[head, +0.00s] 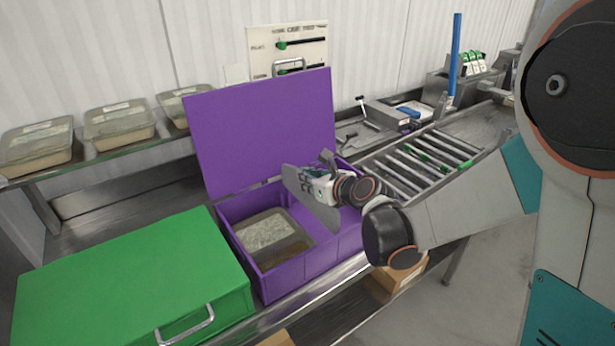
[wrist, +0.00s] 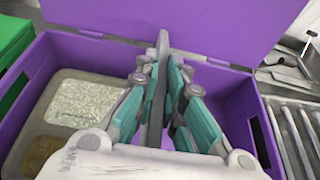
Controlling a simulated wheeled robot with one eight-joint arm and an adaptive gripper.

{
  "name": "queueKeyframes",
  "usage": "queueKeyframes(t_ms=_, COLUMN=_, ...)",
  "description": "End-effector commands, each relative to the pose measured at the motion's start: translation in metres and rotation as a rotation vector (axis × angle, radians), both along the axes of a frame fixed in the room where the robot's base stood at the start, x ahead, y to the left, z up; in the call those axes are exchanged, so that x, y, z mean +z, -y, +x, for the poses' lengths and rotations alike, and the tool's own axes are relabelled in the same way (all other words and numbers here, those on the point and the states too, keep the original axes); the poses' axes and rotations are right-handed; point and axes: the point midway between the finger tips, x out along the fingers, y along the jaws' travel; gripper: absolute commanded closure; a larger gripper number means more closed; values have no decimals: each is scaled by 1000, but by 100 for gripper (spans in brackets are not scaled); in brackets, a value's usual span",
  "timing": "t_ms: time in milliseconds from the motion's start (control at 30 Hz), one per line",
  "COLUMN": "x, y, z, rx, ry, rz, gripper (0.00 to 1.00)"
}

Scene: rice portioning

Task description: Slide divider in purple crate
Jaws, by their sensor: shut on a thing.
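The purple crate (head: 277,283) stands open on the metal counter, its lid (head: 262,125) raised at the back. In the wrist view the crate's wall (wrist: 262,120) shows at the right. My gripper (head: 322,188) is over the crate and shut on the grey divider (head: 311,202), a thin upright plate. In the wrist view the divider (wrist: 161,85) stands edge-on between the fingers, running front to back over the middle of the crate. A tray of rice (head: 272,235) lies in the crate's left part. Whether the divider's lower edge touches the crate floor is hidden.
A closed green crate (head: 130,285) stands to the left. Several covered trays (head: 120,122) sit on the back shelf. A roller conveyor (head: 420,163) lies to the right. A blue post (head: 454,55) rises behind it.

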Motion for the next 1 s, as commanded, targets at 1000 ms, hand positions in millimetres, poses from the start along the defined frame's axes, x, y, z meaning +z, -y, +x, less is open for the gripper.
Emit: queueKeyframes(t_ms=1000, x=-86, y=0, z=0, rx=0, ry=0, rz=0, gripper=100)
